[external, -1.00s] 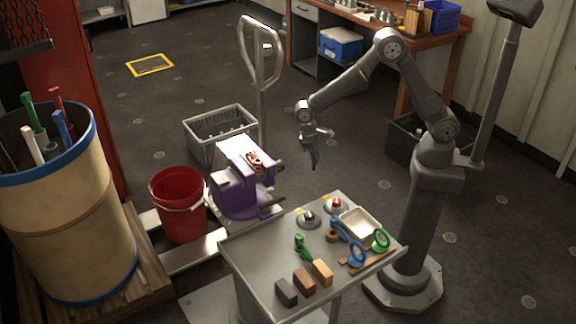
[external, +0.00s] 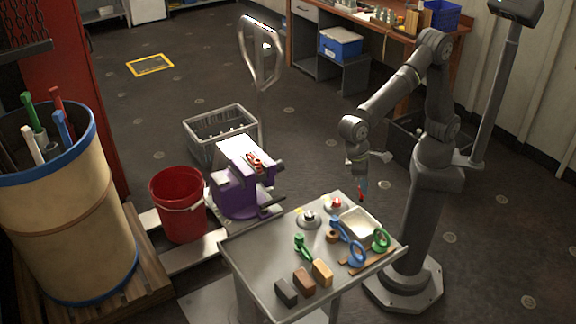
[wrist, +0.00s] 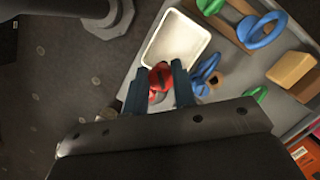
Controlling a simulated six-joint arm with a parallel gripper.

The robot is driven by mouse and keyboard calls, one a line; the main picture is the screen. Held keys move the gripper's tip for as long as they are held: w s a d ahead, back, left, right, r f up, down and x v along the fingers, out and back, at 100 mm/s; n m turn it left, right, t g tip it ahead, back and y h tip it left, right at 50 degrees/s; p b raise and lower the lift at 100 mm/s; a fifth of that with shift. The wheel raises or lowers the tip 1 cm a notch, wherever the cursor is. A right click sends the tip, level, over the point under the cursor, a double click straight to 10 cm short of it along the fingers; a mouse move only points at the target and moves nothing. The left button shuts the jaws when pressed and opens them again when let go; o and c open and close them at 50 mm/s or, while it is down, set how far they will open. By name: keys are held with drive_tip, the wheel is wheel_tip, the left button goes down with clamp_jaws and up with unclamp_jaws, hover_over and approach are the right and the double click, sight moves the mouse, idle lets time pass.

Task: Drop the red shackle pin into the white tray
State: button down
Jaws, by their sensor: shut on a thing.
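My gripper (external: 362,187) is shut on the red shackle pin (wrist: 158,80). In the wrist view the pin sits between the two dark blue fingertips. In the external view its red tip (external: 361,197) shows below the fingers. The white tray (external: 372,212) stands empty at the back right of the grey table. The gripper is above the table's back edge, and the pin is just beside or over the tray's near rim; I cannot tell which. In the wrist view the tray (wrist: 160,52) lies just past the fingertips.
The air above the table is clear.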

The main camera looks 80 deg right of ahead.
drive_tip(key=shift+s+a, duration=0.2)
drive_tip(key=shift+s, duration=0.1)
drive_tip(key=shift+f, duration=2.85)
drive_tip(key=c, duration=1.1)
unclamp_jaws()
drive_tip(key=v, duration=1.7)
drive_tip(key=shift+r, duration=0.2)
